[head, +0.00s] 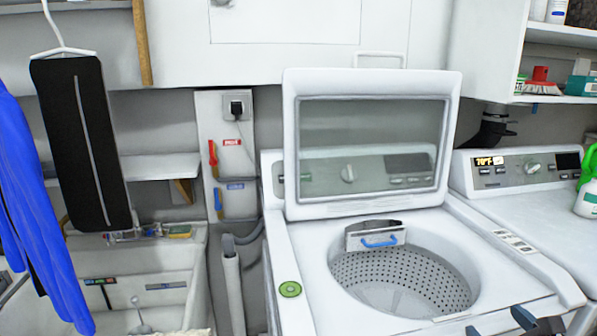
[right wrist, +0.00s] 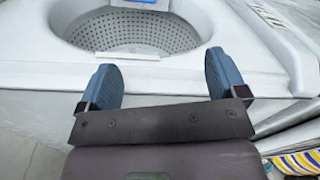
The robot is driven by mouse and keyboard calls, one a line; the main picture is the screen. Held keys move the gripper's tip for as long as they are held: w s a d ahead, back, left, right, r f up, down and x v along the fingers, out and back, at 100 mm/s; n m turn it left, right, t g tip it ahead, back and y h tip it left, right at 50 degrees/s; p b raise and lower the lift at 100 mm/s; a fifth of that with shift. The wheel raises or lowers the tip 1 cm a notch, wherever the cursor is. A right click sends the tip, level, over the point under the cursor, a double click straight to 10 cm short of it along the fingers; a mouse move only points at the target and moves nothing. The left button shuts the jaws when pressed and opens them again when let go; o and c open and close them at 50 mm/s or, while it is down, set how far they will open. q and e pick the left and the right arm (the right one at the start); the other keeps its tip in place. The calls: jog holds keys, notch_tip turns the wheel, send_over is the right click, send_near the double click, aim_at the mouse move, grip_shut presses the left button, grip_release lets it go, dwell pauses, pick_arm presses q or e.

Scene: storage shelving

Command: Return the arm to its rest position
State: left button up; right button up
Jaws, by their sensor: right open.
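My right gripper (head: 498,323) shows at the bottom right edge of the head view, in front of the washing machine. In the right wrist view, the right gripper's (right wrist: 158,82) two blue-grey fingers stand wide apart with nothing between them. The gripper is in front of the washer's rim, with the drum beyond the fingertips. Most of my right arm is hidden below the head view's edge. My left gripper is not in view.
The washer (head: 275,235) stands with its glass lid (head: 372,140) raised and its perforated drum (head: 400,280) uncovered. A second machine (head: 530,205) with a green-and-white bottle (head: 588,190) is at the right. A sink (head: 180,265) and hanging clothes (head: 80,140) are at the left.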

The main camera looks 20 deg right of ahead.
jog(key=s+a+f+m+g+h, duration=0.25)
jog(key=s+f+m+g, duration=0.3)
jog(key=m, duration=0.65)
jog(key=s+a+f+m+g+h, duration=0.1)
jog(key=s+f+m+g+h, duration=0.35)
jog(key=m, duration=0.75)
jog(key=s+a+f+m+g+y, duration=0.3)
jog(key=s+a+m+y, duration=0.1)
jog(key=a+m, duration=0.35)
jog(key=s+a+f+m+g+y, duration=0.3)
jog(key=s+a+m+y, duration=0.25)
jog(key=a, duration=0.25)
jog(key=w+f+t+p, duration=0.1)
jog(key=w+f+t, duration=0.5)
jog(key=w+t, duration=0.3)
jog(key=shift+w+a+f, duration=0.15)
jog(key=shift+w+a, duration=0.25)
jog(key=shift+w, duration=0.1)
